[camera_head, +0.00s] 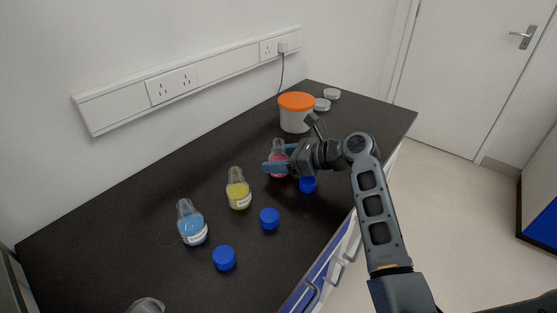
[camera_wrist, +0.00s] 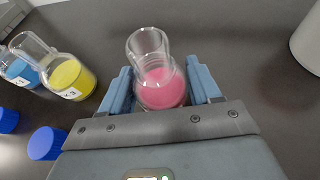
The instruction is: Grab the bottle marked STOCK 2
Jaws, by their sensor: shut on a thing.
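My gripper (camera_head: 277,159) is shut on a clear bottle of pink liquid (camera_wrist: 163,84), with one blue finger on each side of it. The pink bottle also shows in the head view (camera_head: 279,171), upright and partly hidden by the fingers. Its label is not readable. A bottle of yellow liquid (camera_head: 239,194) stands to its left, and a bottle of blue liquid (camera_head: 192,226) further left. The yellow bottle's label in the wrist view (camera_wrist: 70,80) seems to end in 3, but it is small. All three bottles are uncapped.
Three blue caps lie in front of the bottles: left (camera_head: 224,258), middle (camera_head: 269,218) and right (camera_head: 307,185), close below my gripper. A white tub with an orange lid (camera_head: 297,113) stands behind. A clear glass vessel (camera_head: 147,306) is cut off at the bottom edge.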

